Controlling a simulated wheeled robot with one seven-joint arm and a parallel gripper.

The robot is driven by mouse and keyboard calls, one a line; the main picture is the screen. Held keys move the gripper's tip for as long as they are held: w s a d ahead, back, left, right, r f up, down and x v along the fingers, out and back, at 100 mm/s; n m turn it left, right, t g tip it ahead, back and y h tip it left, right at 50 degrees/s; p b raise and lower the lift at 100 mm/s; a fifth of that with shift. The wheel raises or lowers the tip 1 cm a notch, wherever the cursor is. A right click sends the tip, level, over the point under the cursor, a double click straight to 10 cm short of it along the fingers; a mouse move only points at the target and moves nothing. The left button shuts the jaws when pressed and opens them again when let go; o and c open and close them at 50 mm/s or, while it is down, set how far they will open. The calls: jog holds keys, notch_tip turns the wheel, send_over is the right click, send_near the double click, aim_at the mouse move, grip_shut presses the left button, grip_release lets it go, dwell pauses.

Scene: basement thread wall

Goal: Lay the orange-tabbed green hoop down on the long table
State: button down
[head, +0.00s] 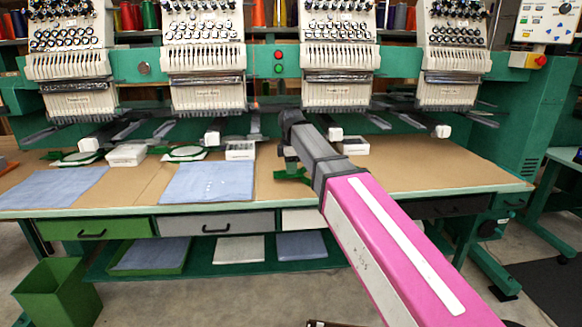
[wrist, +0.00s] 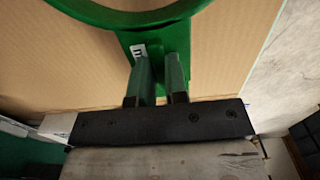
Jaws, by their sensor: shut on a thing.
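My gripper (wrist: 161,80) is shut on the flat neck of a green hoop (wrist: 135,18), whose ring reaches past the top of the wrist view. A small white label with a dark mark sits on the neck. No orange tab shows on the visible part. In the head view my gripper (head: 290,163) is over the long table (head: 420,172), and the hoop shows as a small green piece (head: 293,177) mostly hidden by my arm. Brown tabletop lies beneath the hoop in the wrist view; whether they touch I cannot tell.
Blue cloths (head: 207,182) lie on the table left of my gripper. White boxes (head: 240,150) and other round hoops (head: 76,157) sit farther back, under the embroidery heads (head: 338,75). The tabletop is bare to the right. A green bin (head: 58,292) stands on the floor.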

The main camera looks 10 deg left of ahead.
jog(key=shift+f, duration=0.2)
jog(key=c, duration=1.1)
grip_release()
jog(key=shift+o, duration=0.2)
jog(key=shift+r, duration=0.1)
